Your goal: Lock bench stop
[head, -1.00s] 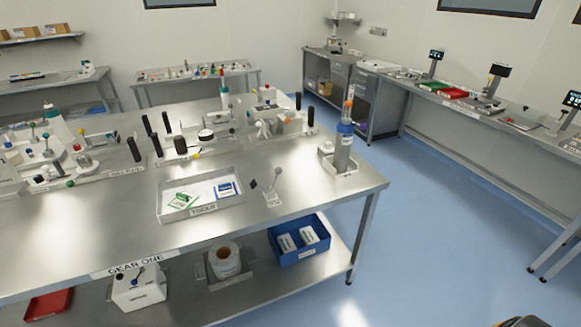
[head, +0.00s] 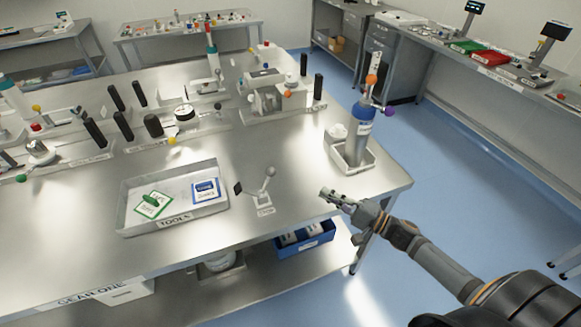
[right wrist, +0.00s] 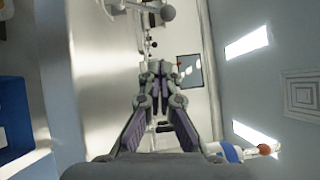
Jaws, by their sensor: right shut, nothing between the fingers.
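The bench stop (head: 264,191) is a small grey fitting on the steel bench, right of the tools tray. It has an upright lever with a ball end, a dark pad on its left and a small label plate in front; its lock state cannot be told. My right gripper (head: 326,194) is shut and empty near the bench's right edge, to the right of the bench stop and apart from it. In the right wrist view, its fingers (right wrist: 160,72) point upward and a grey ball (right wrist: 167,12) shows beyond them. My left gripper is not in view.
The tools tray (head: 125,212) holds a green and a blue card. A blue-grey bottle (head: 358,135) in a tray stands at the right back edge. Fixtures with black handles (head: 122,126) fill the back. A blue bin (head: 318,240) sits on the lower shelf.

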